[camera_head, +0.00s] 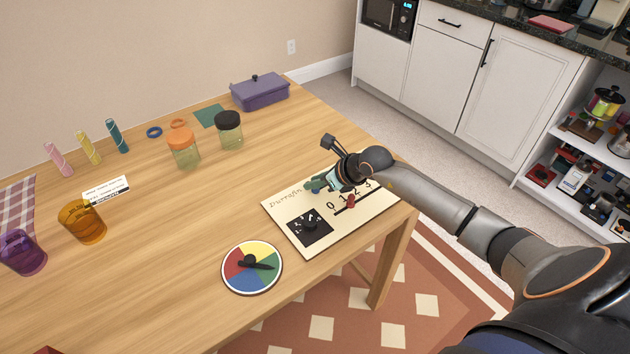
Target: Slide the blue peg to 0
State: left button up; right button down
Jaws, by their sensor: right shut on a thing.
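The cream score board (285,205) lies near the right end of the wooden table, with numbers from 0 upward printed along it and a dark line below them. My right gripper (317,186) reaches over the board from the right, its fingers low over the board, up and left of the 0. It is shut on the blue peg (316,191), of which only a small blue bit shows between the fingers. A red peg (351,201) stands by the numbers, right of the 0. My arm and hand hide part of the board's far side. My left gripper is not in view.
A coloured spinner disc (231,274) with a black pointer lies left of the board. Two jars, orange-lidded (183,153) and black-lidded (229,138), and a purple box (260,95) stand farther back. Orange (82,226) and purple (22,257) cups stand at left. The middle of the table is clear.

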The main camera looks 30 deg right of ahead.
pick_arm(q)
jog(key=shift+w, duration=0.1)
pick_arm(e)
jog(key=shift+s+a, duration=0.1)
jog(key=shift+a, duration=0.2)
jog(key=c, duration=0.9)
grip_release()
jog(key=shift+c, duration=0.2)
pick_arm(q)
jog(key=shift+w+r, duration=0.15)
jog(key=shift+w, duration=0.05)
pick_arm(e)
jog(key=shift+o, duration=0.9)
jog(key=shift+d+r, duration=0.1)
jog(key=shift+d, duration=0.05)
jog(key=shift+s+d+r, duration=0.1)
jog(key=shift+s+r, duration=0.1)
jog(key=shift+s, duration=0.05)
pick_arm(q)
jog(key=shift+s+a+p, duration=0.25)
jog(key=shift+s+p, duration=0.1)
pick_arm(e)
jog(key=v, duration=1.1)
jog(key=shift+s+r, duration=0.2)
jog(key=shift+r, duration=0.05)
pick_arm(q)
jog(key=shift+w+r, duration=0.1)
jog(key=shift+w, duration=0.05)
